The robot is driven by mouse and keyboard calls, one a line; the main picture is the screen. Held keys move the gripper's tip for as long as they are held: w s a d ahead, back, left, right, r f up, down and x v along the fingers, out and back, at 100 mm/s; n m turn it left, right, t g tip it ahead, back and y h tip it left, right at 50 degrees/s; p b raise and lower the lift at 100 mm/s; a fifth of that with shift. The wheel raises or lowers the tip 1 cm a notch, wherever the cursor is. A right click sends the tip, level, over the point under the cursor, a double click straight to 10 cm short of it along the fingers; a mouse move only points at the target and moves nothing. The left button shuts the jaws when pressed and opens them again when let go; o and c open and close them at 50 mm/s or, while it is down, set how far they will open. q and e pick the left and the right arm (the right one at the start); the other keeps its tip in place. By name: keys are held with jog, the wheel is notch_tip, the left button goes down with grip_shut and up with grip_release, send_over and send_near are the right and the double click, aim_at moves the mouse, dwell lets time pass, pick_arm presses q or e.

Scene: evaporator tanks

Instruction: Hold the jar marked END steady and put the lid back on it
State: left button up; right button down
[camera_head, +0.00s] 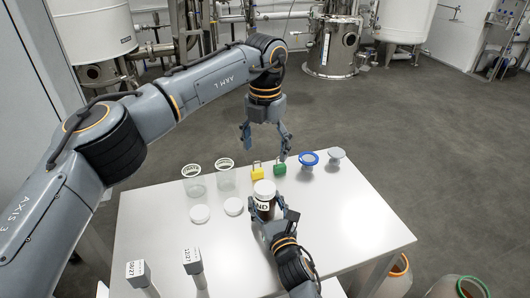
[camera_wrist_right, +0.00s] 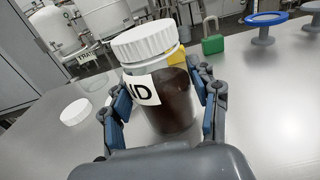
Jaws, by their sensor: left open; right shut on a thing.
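The jar (camera_head: 264,207) is upright at the table's near middle, with dark contents and a label of which "ND" shows. A white ribbed lid (camera_head: 264,187) sits on top of its mouth; I cannot tell whether it is screwed tight. My right gripper (camera_head: 268,215) is shut around the jar's body. The right wrist view shows the jar (camera_wrist_right: 172,100) between its two blue-padded fingers, with the lid (camera_wrist_right: 145,42) above. My left gripper (camera_head: 265,144) is open and empty, pointing down above and behind the jar, apart from the lid.
Two white discs (camera_head: 200,214) (camera_head: 234,206) lie left of the jar, before two clear jars (camera_head: 195,187) (camera_head: 227,182). Behind are a yellow padlock (camera_head: 257,174), a green padlock (camera_head: 280,170), a blue-topped stand (camera_head: 308,159) and a grey stand (camera_head: 336,155). The table's right side is clear.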

jog(key=shift+c, duration=1.4)
grip_release()
jog(key=v, duration=1.2)
jog(key=shift+s, duration=0.1)
